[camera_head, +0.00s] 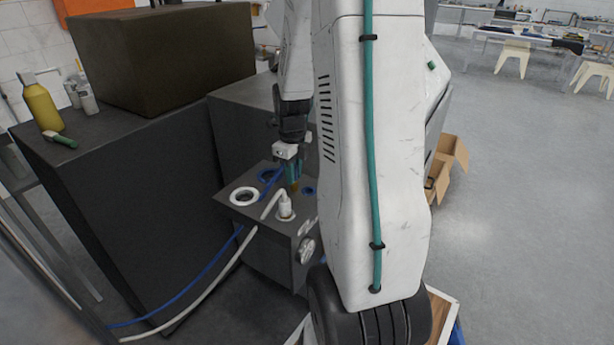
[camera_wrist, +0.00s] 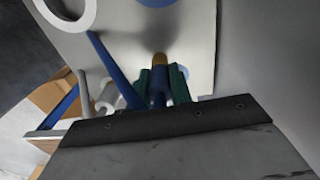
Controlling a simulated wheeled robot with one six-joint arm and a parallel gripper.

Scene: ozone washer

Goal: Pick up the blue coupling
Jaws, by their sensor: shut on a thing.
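The blue coupling (camera_wrist: 158,88) is between the two green fingers of my gripper (camera_wrist: 160,84) in the wrist view. My gripper is shut on it. Its brass-coloured tip (camera_wrist: 160,61) points away from the gripper toward the panel. A blue hose (camera_wrist: 113,67) runs beside it. In the head view my gripper (camera_head: 295,172) is over the dark washer panel (camera_head: 240,209), and the coupling is mostly hidden there by the fingers. I cannot tell whether the tip touches the panel.
A white coupling (camera_head: 285,207) with a white hose stands on the panel, close to my gripper. A white ring (camera_head: 234,197) and a blue ring (camera_head: 262,175) mark openings. A dark cabinet (camera_head: 120,200) is at left. An open cardboard box (camera_head: 452,150) sits on the floor at right.

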